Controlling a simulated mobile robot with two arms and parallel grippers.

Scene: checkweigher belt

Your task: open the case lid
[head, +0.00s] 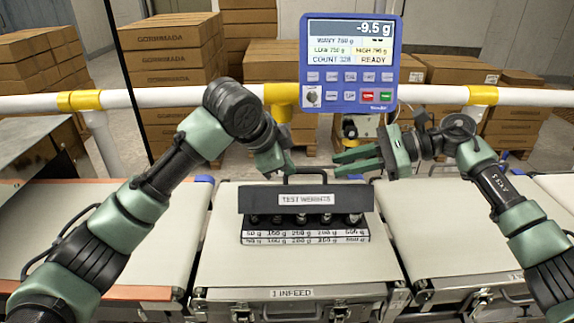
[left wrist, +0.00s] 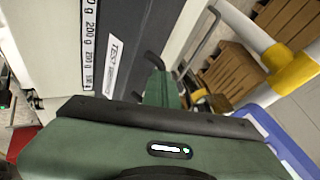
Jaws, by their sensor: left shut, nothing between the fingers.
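The black test-weights case (head: 305,238) sits on the middle belt, with a row of small weights showing above its printed front strip. Its dark lid (head: 256,201), labelled TEST WEIGHTS, is raised, its labelled face toward the head camera. A black handle (head: 304,172) stands at the lid's top edge. My left gripper (head: 286,170) is shut and empty, close by the handle's left side; contact cannot be told. In the left wrist view its green fingers (left wrist: 159,85) lie beside the lid (left wrist: 146,45). My right gripper (head: 338,164) is open and empty, right of the handle.
A blue weight display (head: 349,97) stands behind the case. A white rail with yellow joints (head: 200,97) runs across the back. The belt (head: 425,225) is clear either side of the case. Metal latches and a 1 INFEED label (head: 292,293) are at the front edge.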

